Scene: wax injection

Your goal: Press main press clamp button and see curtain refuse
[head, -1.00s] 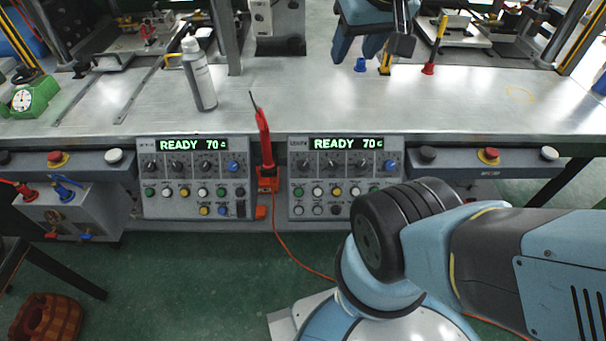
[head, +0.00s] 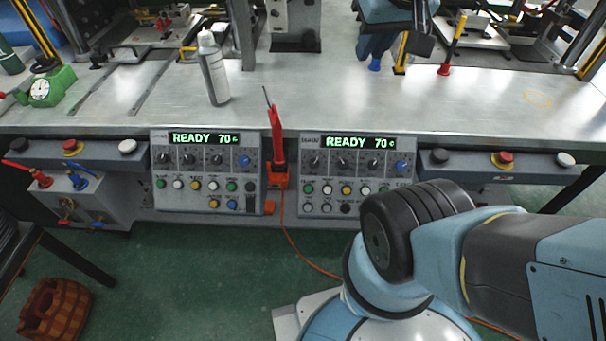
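Two grey control panels hang under the bench front, the left panel (head: 205,200) and the right panel (head: 325,196). Both displays read READY 70 in green. Each has dark knobs and rows of small coloured buttons; their labels are too small to read. I cannot tell which is the clamp button. My gripper (head: 420,38) is partly visible at the top, over the bench; its fingers are not clear.
A white bottle (head: 213,70) stands on the metal bench (head: 300,95). A red tool (head: 277,140) stands in an orange holder between the panels, its cable trailing down. A green gauge (head: 48,88) is at left. Yellow-and-black posts (head: 40,30) rise at the bench sides.

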